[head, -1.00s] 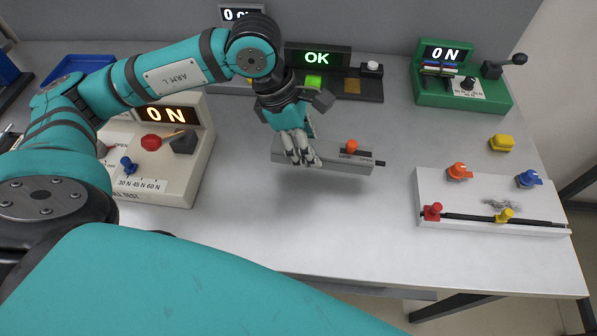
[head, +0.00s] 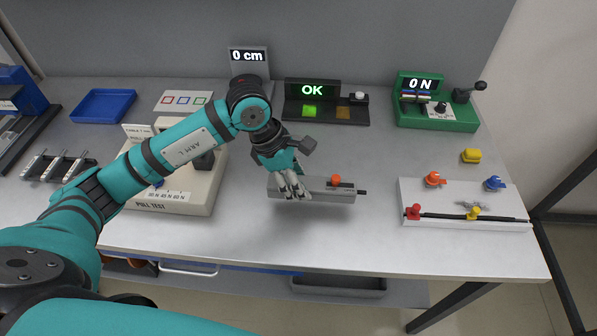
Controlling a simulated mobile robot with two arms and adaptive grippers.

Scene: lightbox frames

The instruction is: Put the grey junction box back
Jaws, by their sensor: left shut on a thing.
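The grey junction box (head: 328,193) is a long, low grey bar with an orange knob on top and a short dark stub at its right end. It is near the middle of the table. My left gripper (head: 291,190) reaches down onto its left part and is shut on it, and the fingers hide some of that part. A soft shadow lies on the table under and in front of the box, but I cannot tell how high it is held. My right gripper is not in view.
The OK panel (head: 327,112) stands behind. The pull test unit (head: 180,203) is at left, partly behind my arm. The green 0 N device (head: 437,112) is at back right, a white board (head: 415,190) with coloured knobs at right. The table front (head: 330,245) is clear.

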